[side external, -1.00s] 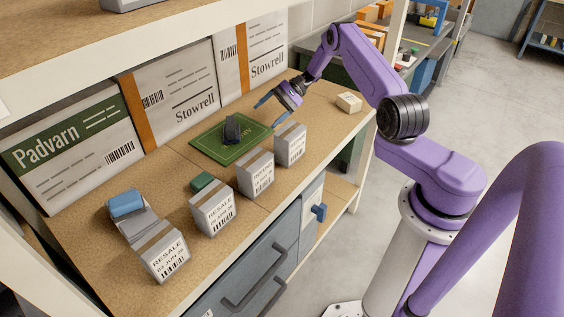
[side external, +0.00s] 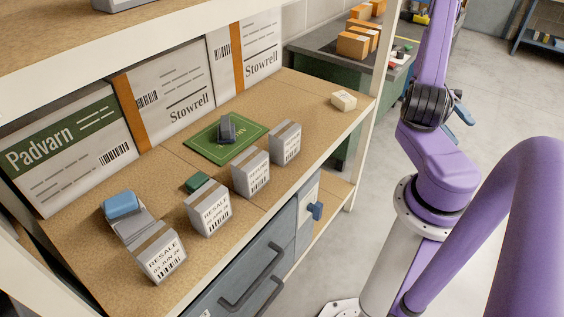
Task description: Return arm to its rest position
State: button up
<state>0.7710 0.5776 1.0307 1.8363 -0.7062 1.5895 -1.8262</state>
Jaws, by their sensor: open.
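My purple arm is drawn back from the shelf and folded up over its base at the right. My gripper (side external: 462,108) is mostly hidden behind the arm's dark joint. Its blue fingers show to the right of that joint, apart and with nothing seen between them. It is over the floor side, clear of the shelf.
The shelf board (side external: 315,115) holds a green mat (side external: 205,146) with a dark object (side external: 226,128) on it. Several grey labelled boxes (side external: 285,143) line the front edge. A blue item (side external: 121,204) and a small cream block (side external: 343,101) also lie there. Large cartons (side external: 165,95) stand behind.

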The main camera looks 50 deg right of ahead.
jog(key=s+d+r+n+g+h, duration=0.2)
jog(key=s+r+n+h, duration=0.1)
jog(key=s+n, duration=0.3)
jog(key=s+d+r+n+g+h, duration=0.3)
jog(key=s+n, duration=0.3)
jog(key=s, duration=0.1)
jog(key=w+r+m+t+h, duration=0.2)
jog(key=w+m+t+h, duration=0.3)
jog(key=w, duration=1.5)
jog(key=w+a+m+t+h, duration=0.2)
jog(key=w+a+t+h, duration=0.25)
jog(key=w+a, duration=0.9)
jog(key=w+a+r+m+t+y, duration=0.1)
jog(key=w+a+m+t+y, duration=0.15)
jog(key=a+t, duration=0.95)
jog(key=s+a+r+g+y, duration=0.1)
jog(key=s+a, duration=0.3)
jog(key=a, duration=0.5)
jog(key=s+a+r+m+g+y, duration=0.1)
jog(key=s+a+g+y, duration=0.1)
jog(key=a, duration=0.7)
jog(key=shift+s+r+y, duration=0.2)
jog(key=shift+s+y, duration=0.4)
jog(key=shift+s, duration=0.6)
